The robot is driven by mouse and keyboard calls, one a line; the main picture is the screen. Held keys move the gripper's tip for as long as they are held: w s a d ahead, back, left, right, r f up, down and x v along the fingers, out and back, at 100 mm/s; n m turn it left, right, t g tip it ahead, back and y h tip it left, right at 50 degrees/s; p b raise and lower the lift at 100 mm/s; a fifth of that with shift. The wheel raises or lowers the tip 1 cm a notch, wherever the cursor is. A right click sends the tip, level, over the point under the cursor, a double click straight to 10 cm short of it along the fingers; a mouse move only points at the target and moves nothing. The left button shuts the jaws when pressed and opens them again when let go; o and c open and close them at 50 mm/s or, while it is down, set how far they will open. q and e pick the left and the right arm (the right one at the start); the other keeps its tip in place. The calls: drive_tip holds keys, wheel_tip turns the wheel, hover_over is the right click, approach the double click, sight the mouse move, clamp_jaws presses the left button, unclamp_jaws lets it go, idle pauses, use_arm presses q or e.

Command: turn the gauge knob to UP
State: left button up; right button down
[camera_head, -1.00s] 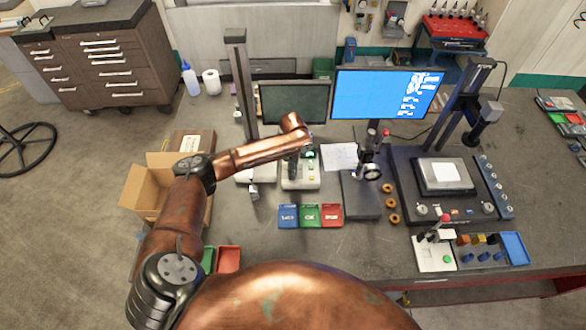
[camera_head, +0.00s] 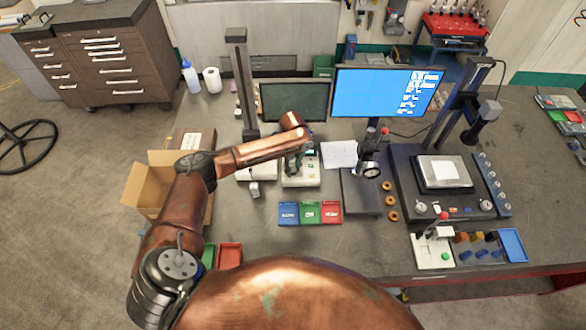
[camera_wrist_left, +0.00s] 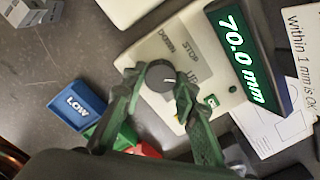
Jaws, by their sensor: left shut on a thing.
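The gauge's white control box (camera_head: 301,180) stands on the bench in front of the dark screen. In the left wrist view, its panel (camera_wrist_left: 150,47) carries the labels DOWN, STOP and UP around a round dark gauge knob (camera_wrist_left: 158,76). A pale mark on the knob lies on its right side, towards UP. The green readout (camera_wrist_left: 243,58) shows 70.0 mm. My left gripper (camera_head: 294,163) is over the box. In the left wrist view its green fingers (camera_wrist_left: 157,86) are shut on the knob, one on each side. My right gripper is not in view.
Blue, green and red trays (camera_head: 310,213) sit just in front of the box. A paper sheet (camera_head: 340,154) and a dial-gauge stand (camera_head: 371,170) are to its right. An open cardboard carton (camera_head: 152,190) is at the left.

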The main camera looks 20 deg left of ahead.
sight(293, 169)
use_arm(q)
drive_tip(key=shift+w+a+r, duration=0.1)
drive_tip(key=shift+a, duration=0.2)
drive_tip(key=o, duration=1)
drive_tip(key=shift+o, duration=0.7)
drive_tip(key=shift+d, duration=0.2)
wheel_tip(293, 169, up, 12)
